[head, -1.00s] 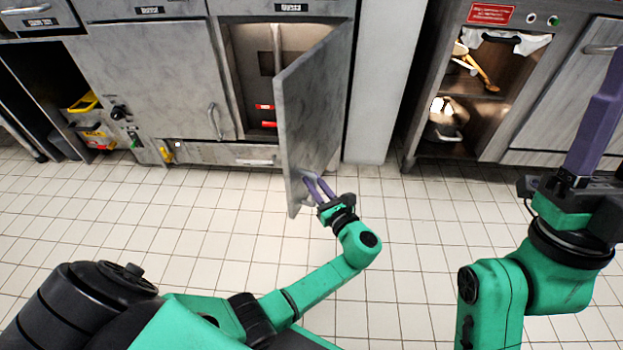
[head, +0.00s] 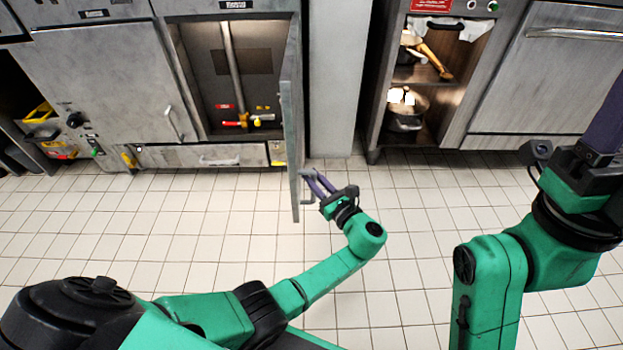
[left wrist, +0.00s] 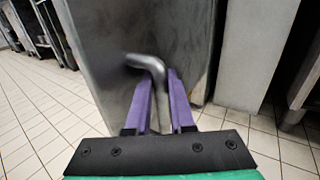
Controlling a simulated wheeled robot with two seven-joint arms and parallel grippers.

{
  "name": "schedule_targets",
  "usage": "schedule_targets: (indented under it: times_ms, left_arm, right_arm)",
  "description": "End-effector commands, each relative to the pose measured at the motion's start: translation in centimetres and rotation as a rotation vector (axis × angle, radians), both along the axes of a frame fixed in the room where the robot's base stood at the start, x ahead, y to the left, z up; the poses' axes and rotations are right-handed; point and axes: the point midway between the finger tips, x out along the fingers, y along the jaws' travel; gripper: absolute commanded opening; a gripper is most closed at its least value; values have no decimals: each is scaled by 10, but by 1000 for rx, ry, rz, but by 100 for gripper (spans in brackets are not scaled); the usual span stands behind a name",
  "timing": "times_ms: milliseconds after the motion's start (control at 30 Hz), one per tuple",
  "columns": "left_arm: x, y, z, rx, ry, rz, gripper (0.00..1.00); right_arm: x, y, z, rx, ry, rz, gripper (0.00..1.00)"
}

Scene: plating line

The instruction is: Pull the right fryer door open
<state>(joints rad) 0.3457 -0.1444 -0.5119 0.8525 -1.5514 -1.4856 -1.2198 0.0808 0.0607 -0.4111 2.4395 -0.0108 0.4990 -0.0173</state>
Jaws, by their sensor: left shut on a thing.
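The right fryer door (head: 293,130) stands swung well out from its cabinet, seen nearly edge-on in the head view. Its grey face (left wrist: 140,45) fills the middle of the left wrist view. My left gripper (head: 312,184) is shut on the door's handle (left wrist: 147,63), with its purple fingers on either side of the bar. The open fryer cabinet (head: 228,75) shows a vertical pipe and red and yellow valve handles inside. My right gripper (head: 607,125) is at the right edge of the head view, and its fingertips are cut off.
The left fryer door (head: 105,85) is closed. A grey post (head: 337,80) stands right of the open cabinet. Further right, an open shelf unit (head: 370,125) holds pots and utensils. The tiled floor (head: 240,220) around the door is clear.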

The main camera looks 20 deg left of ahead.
Motion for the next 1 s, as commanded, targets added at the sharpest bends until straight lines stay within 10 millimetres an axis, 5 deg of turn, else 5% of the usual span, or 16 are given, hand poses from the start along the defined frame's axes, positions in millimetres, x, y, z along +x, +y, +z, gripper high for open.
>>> schedule_targets:
  times_ms: [233,267,333,1000]
  left_arm:
    - [0,0,-1,-1,2,-1,0]
    - [0,0,-1,-1,3,-1,29]
    - [0,0,-1,-1,2,0,51]
    - [0,0,4,0,0,0,51]
  right_arm:
    - [0,0,0,0,0,-1,50]
    - [0,0,0,0,0,-1,50]
    - [0,0,0,0,0,-1,50]
    - [6,1,-1,-4,25,4,50]
